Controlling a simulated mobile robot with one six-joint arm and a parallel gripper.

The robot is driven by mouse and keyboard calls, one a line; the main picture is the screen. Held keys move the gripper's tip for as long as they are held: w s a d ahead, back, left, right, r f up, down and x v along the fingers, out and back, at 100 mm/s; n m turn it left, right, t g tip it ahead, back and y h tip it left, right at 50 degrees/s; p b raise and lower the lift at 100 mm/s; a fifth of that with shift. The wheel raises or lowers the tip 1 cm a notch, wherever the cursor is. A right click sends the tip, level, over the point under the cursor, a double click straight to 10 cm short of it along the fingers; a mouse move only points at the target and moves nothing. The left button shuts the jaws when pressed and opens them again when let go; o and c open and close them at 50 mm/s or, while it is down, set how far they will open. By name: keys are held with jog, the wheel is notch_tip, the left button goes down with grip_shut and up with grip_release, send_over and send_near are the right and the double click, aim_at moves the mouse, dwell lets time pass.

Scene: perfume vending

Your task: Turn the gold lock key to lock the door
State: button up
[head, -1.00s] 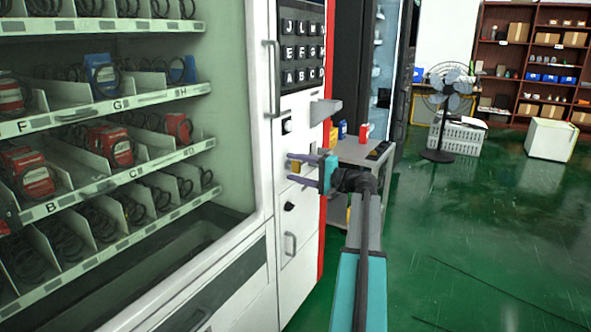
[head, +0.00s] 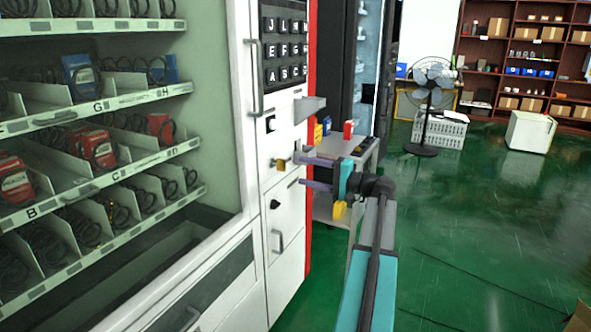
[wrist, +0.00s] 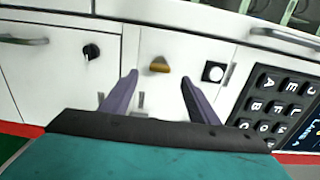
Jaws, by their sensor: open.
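The gold lock key (head: 280,164) sticks out of the white front panel of the vending machine, below the keypad. In the wrist view the gold key (wrist: 158,65) lies ahead, centred between the two fingertips and apart from them. My gripper (head: 301,171) is open and empty, its purple fingers pointing at the panel just right of the key. Both fingers of my gripper (wrist: 159,79) also show in the wrist view. The glass-fronted door (head: 225,100) of the machine stands left of the panel and looks closed.
A black knob (head: 275,204) and a lower handle (head: 278,240) are on the panel below the key. A grey ledge (head: 309,108) juts out above my fingers. A grey cart (head: 368,160) stands behind my gripper. Green floor is open to the right.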

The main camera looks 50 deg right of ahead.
jog(key=shift+v, duration=1.85)
